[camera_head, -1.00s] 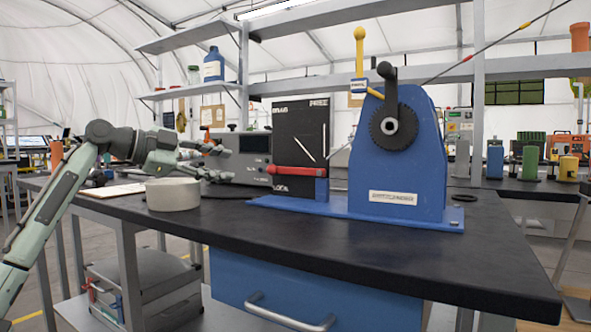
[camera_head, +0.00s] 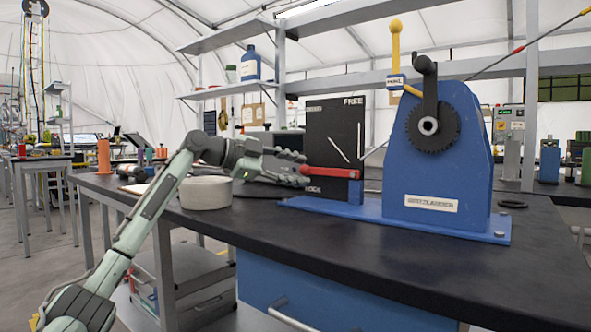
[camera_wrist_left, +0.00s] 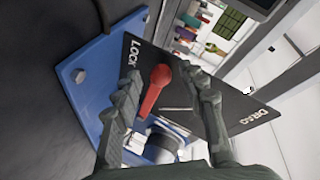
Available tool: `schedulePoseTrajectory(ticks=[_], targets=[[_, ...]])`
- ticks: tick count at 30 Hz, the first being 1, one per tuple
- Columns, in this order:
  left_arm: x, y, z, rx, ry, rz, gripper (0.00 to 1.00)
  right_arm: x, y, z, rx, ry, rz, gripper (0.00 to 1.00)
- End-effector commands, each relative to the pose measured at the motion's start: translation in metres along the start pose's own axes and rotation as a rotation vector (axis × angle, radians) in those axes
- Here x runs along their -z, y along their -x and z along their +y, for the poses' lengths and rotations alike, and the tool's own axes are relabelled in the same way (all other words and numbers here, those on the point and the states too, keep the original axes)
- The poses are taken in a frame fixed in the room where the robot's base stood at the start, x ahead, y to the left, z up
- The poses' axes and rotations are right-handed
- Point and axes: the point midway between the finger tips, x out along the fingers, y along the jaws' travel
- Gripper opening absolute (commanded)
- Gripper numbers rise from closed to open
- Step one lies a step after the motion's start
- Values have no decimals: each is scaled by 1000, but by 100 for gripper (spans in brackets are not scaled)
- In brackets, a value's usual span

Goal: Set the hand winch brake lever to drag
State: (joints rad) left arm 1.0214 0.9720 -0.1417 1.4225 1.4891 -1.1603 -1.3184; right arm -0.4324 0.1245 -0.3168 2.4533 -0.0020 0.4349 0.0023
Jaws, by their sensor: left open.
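The blue hand winch (camera_head: 438,165) stands on the workbench, with a dark toothed wheel and crank on its face. To its left is an upright black panel (camera_head: 325,130), labelled FREE at top right and LOCK at bottom left. The red brake lever (camera_head: 335,172) lies almost level across the panel's lower part, its free end just above LOCK. My left gripper (camera_head: 304,169) is open at that end. In the left wrist view the lever's red knob (camera_wrist_left: 161,76) lies between my two fingers, near LOCK; DRAG is at the panel's other end. I cannot tell whether the fingers touch it.
A pale round container (camera_head: 206,193) stands on the bench under my left forearm. A yellow-knobbed handle (camera_head: 396,45) rises beside the winch. A dark ring (camera_head: 512,204) lies at right. The bench's front surface (camera_head: 400,265) is clear.

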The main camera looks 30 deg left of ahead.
Motion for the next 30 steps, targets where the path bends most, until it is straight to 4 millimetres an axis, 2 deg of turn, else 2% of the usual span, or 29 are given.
schedulePoseTrajectory(ticks=[5, 15, 30], targets=[[0, 0, 0, 0, 0, 0, 42, 0, 0, 0, 0, 0, -1, 0], [0, 0, 0, 0, 0, 0, 1, 0, 0, 0, 0, 0, 0, 0], [2, 1, -2, -2, -10, -4, 0, -1, -3, 0, 0, -1, -18, 0]])
